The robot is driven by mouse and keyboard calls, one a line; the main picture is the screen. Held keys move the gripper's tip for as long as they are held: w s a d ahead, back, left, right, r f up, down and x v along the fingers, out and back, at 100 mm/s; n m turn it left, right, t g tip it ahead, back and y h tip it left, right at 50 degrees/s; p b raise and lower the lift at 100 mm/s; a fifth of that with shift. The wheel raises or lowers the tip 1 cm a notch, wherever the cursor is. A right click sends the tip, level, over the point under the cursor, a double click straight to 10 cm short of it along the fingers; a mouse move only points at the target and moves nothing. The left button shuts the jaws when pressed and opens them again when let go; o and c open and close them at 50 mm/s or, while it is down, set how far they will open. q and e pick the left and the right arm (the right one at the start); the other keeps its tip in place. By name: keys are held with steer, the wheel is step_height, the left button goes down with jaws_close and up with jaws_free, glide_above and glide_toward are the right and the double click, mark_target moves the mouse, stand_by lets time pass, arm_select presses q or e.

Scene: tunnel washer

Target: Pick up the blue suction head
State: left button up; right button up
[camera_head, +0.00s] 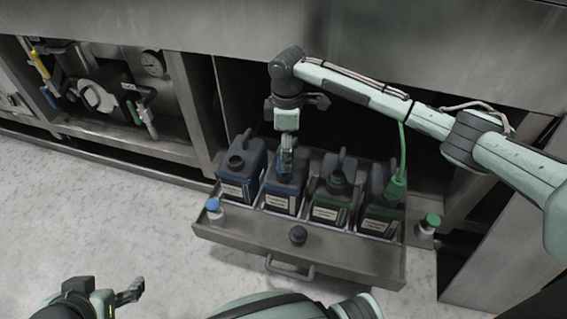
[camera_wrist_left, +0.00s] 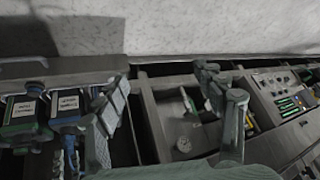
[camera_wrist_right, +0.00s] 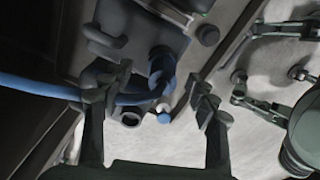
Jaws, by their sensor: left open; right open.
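The blue suction head (camera_head: 284,162) sits at the top of the second canister from the left, partly covered by my right gripper (camera_head: 287,148). In the right wrist view the blue suction head (camera_wrist_right: 162,70) shows between the two spread fingers, with a blue hose (camera_wrist_right: 40,88) running to it from the left behind one finger. My right gripper is open around or just above it; I cannot tell whether the fingers touch it. My left gripper (camera_head: 130,292) is open and empty over the floor at the lower left, away from the drawer.
Several dark canisters stand in a pulled-out metal drawer (camera_head: 340,255). A green suction head (camera_head: 395,188) is on the rightmost canister. A dark cap (camera_head: 298,235) lies on the front ledge. Small bottles with blue (camera_head: 213,207) and green (camera_head: 429,222) caps flank the drawer. The floor at left is clear.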

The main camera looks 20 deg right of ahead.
mark_target(282, 173)
steer(key=f, duration=0.4)
steer(key=shift+s+a+f+b, duration=0.2)
steer(key=shift+a+b, duration=0.05)
steer(key=shift+b, duration=0.05)
arm_select(q)
steer(key=shift+t+h, duration=0.5)
steer(key=shift+t, duration=0.4)
steer(key=w+d+r, duration=0.1)
steer(key=w+d, duration=0.1)
steer(key=w, duration=0.1)
steer(key=shift+d+r, duration=0.35)
arm_select(e)
steer(key=shift+c, duration=0.4)
jaws_close()
